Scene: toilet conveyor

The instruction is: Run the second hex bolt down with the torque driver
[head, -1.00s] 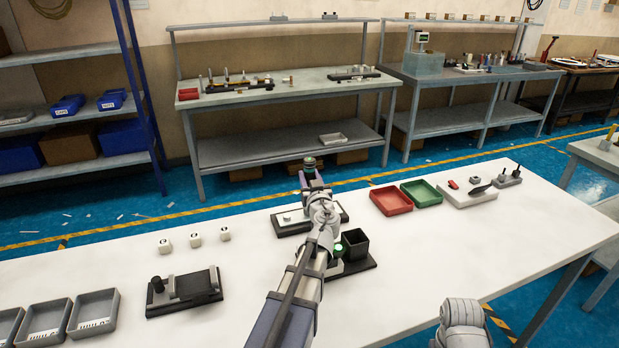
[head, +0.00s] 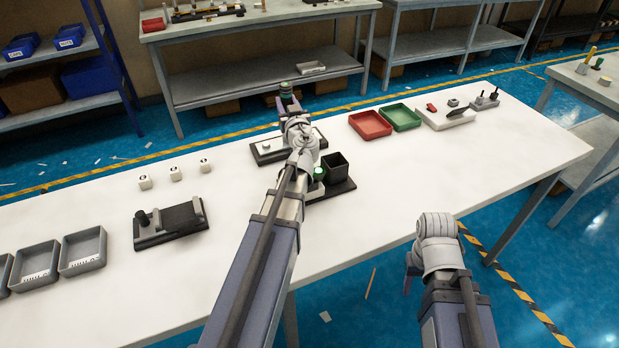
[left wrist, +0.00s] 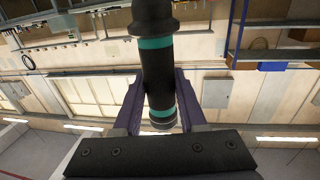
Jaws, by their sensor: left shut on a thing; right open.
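My left gripper (head: 287,98) is shut on the torque driver (head: 285,88), raised above the far edge of the white table. In the left wrist view the driver (left wrist: 157,75) is a black cylinder with teal bands, held between the purple fingers. A dark plate with a pale top (head: 265,146) lies below, partly covered by my left arm. I cannot make out any hex bolt. My right gripper (head: 407,275) is open, mostly hidden behind its wrist, off the table's front edge.
A dark box (head: 335,162) and green light (head: 319,173) stand beside my left arm. Red (head: 370,124) and green (head: 400,117) trays are right. A black fixture (head: 170,224), several white cubes and grey trays (head: 83,250) are left. The table's front middle is clear.

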